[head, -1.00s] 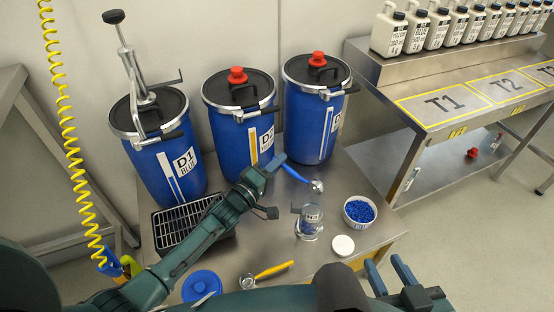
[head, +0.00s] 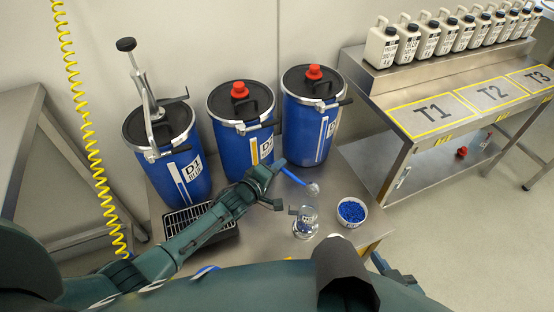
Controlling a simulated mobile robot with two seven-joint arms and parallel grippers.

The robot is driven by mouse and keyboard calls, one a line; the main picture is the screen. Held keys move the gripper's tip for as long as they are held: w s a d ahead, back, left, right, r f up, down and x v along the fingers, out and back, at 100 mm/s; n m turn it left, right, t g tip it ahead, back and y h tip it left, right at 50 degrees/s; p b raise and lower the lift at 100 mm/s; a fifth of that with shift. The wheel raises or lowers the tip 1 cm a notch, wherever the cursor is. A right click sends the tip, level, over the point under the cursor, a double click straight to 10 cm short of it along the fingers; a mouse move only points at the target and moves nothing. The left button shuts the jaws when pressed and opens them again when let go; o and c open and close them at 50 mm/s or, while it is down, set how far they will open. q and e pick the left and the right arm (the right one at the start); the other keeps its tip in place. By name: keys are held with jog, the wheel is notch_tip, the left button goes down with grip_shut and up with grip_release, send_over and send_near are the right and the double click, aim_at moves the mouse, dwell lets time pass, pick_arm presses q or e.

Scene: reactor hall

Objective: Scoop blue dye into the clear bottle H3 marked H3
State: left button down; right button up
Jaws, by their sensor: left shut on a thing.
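My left gripper (head: 277,167) is shut on the blue handle of a scoop (head: 292,176). A white tub of blue dye (head: 351,213) stands right of the bottle. My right gripper (head: 391,270) shows only in part at the lower edge, behind my own body, and looks apart from everything.
Blue drums, one marked D1 (head: 170,172), line the bench's back; D1 carries a tall pump (head: 145,85). A black grated tray (head: 185,222) lies under my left arm. A steel table (head: 400,165) with T1, T2, T3 areas and several white jugs (head: 381,45) stands right.

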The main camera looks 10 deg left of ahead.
pick_arm(q)
jog(key=r+g+y+p, duration=0.1)
jog(key=p, duration=0.2)
jog(key=shift+w+r+n, duration=0.15)
jog(key=shift+n, duration=0.15)
jog(key=p, duration=0.1)
jog(key=g+y+p, duration=0.1)
jog(key=p, duration=0.1)
jog(key=shift+w+d+r+g, duration=0.1)
jog(key=shift+w+r+g, duration=0.05)
jog(key=shift+r+g, duration=0.2)
jog(key=shift+w+r+n+g+y+p, duration=0.25)
jog(key=shift+g+p, duration=0.2)
jog(key=shift+p, duration=0.45)
jog(key=shift+s+f+g, duration=0.1)
jog(key=shift+f+g, duration=0.05)
jog(key=shift+g, duration=0.15)
pick_arm(e)
jog(key=shift+n+g+h, duration=0.4)
jog(key=shift+n+g, duration=0.1)
jog(key=shift+g, duration=0.1)
jog(key=r, duration=0.1)
jog(key=d+r, duration=0.1)
jog(key=r, duration=0.2)
jog(key=shift+s+d+r, duration=0.15)
jog(key=shift+s, duration=0.15)
pick_arm(q)
jog(key=shift+f, duration=0.1)
jog(key=shift+d, duration=0.1)
